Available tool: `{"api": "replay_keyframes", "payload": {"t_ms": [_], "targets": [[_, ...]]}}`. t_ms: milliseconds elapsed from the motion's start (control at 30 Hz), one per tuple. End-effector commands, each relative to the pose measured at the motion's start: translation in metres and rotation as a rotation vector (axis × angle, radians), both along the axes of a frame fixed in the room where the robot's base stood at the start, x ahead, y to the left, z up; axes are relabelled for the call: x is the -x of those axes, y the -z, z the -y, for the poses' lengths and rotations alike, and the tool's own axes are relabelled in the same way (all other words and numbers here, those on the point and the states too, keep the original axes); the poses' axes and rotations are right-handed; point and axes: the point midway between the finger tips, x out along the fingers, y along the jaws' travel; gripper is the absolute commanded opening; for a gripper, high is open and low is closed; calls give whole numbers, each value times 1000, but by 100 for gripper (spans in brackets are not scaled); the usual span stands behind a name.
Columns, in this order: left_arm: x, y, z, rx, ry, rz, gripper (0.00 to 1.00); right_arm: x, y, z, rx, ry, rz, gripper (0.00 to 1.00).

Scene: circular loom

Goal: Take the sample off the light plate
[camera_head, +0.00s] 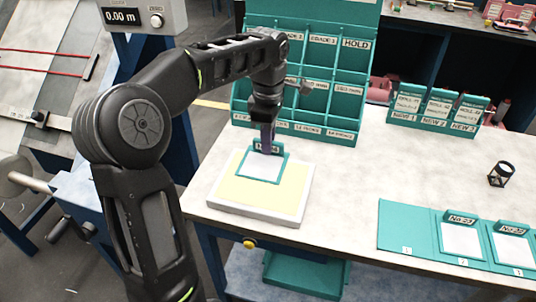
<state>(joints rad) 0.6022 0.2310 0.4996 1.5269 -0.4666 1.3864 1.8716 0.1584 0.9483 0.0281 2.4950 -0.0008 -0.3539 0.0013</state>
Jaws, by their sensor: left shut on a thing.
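The sample (259,168) is a white square in a teal holder with a small labelled tab at its far edge. It lies over the light plate (285,208), a pale yellow glowing panel with a white rim, at the left of the table. My left gripper (267,146) points down at the holder's far edge and is shut on the tab. The fingers hide part of the tab. I cannot tell whether the holder touches the plate or is just above it. My right gripper is not in view.
A teal sorting rack (300,75) with labelled slots stands behind the plate. A smaller teal rack (437,108) is at the back right. A teal tray (410,228) with several labelled places holds two white samples at the front right. A black loupe (501,174) stands nearby. The table's middle is clear.

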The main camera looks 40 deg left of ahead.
Motion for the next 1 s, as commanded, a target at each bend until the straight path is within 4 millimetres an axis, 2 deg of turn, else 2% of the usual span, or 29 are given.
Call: {"api": "replay_keyframes", "payload": {"t_ms": [33,100,233,1000], "targets": [[-1,-17,1,-1,1,2,0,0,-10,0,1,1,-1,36],[0,-31,1,1,1,-1,0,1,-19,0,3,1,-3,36],[0,-41,1,1,1,-2,0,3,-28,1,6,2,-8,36],[0,-41,1,1,11,-3,0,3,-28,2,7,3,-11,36]]}}
